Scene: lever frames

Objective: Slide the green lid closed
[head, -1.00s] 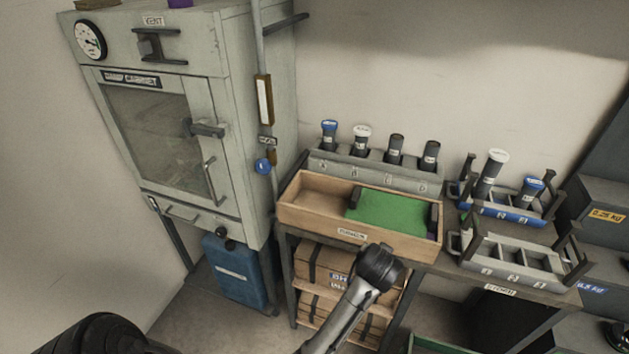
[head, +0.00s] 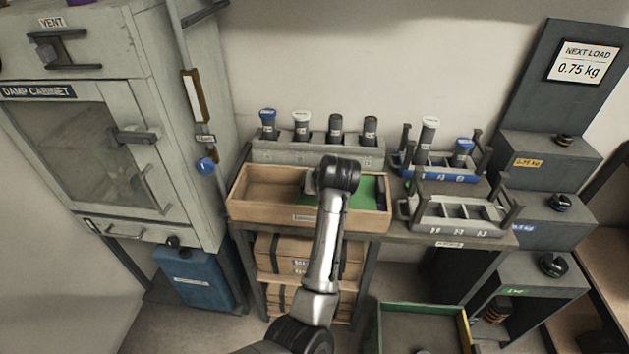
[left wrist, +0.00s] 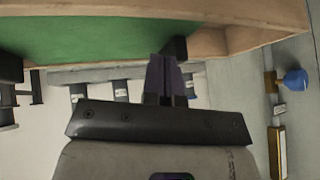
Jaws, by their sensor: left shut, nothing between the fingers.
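The green lid (head: 368,190) lies in the right part of a wooden box (head: 262,211) on the bench, and the left part of the box is open. My left arm reaches up from the bottom of the head view, its dark wrist over the lid; the fingertips are largely hidden there. In the left wrist view my left gripper (left wrist: 167,62) is shut and empty, its fingertips close to a dark upright block (left wrist: 180,47) at the edge of the green lid (left wrist: 90,35). I cannot tell whether they touch. My right gripper is not in view.
Behind the box stands a grey rack (head: 270,150) with several capped tubes. To its right are a blue caddy (head: 440,175) and a grey caddy (head: 455,226). A damp cabinet (head: 110,130) stands at left, with a blue container (head: 200,280) below it.

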